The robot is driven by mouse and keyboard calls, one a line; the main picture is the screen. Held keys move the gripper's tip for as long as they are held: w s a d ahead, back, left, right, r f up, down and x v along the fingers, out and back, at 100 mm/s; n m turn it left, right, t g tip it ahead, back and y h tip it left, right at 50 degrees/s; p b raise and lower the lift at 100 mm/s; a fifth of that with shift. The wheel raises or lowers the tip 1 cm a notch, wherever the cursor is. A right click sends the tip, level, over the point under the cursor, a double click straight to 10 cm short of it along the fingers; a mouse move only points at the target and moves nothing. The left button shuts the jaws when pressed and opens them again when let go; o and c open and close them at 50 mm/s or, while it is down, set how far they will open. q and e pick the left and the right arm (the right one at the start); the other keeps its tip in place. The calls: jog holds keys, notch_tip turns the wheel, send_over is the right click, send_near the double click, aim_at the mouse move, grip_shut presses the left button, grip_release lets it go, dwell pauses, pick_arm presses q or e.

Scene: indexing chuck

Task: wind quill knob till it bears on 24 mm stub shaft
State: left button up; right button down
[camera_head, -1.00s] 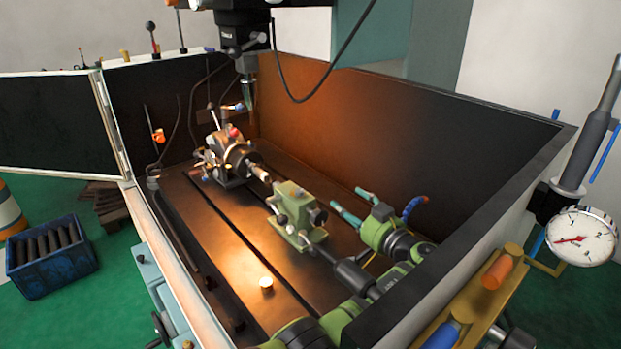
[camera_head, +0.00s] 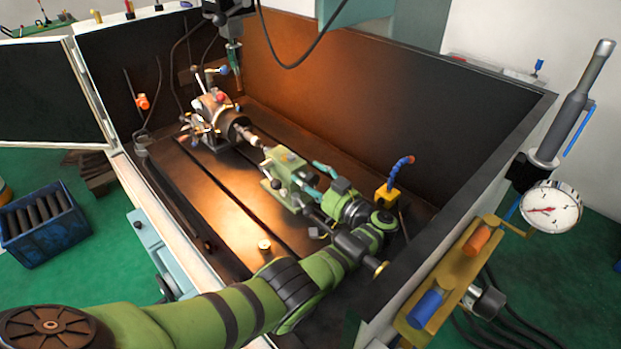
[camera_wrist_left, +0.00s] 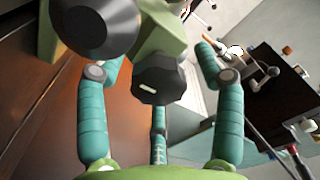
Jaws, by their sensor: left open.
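The green tailstock (camera_head: 283,158) stands on the bed, in line with the chuck (camera_head: 225,120). A short pale stub shaft (camera_head: 250,138) sticks out of the chuck towards it; whether a gap lies between shaft and quill is too small to tell. My left gripper (camera_head: 312,178) is at the tailstock's rear end, its teal fingers pointing at it. In the left wrist view a dark faceted knob with a white mark (camera_wrist_left: 158,80), seemingly the quill knob, sits between the open fingers (camera_wrist_left: 160,62), with gaps on both sides. My right gripper is out of view.
A larger dark round part (camera_wrist_left: 95,25) is close beside the left finger. The enclosure's right wall (camera_head: 470,205) is near my forearm. A blue jointed hose on a yellow block (camera_head: 388,193) stands behind the gripper. The bed's front left (camera_head: 215,205) is mostly clear.

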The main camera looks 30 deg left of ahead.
pick_arm(q)
jog(key=c, duration=1.1)
jog(key=shift+c, duration=0.3)
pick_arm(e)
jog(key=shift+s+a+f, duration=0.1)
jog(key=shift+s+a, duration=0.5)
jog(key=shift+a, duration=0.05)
pick_arm(q)
jog(key=shift+m, duration=0.5)
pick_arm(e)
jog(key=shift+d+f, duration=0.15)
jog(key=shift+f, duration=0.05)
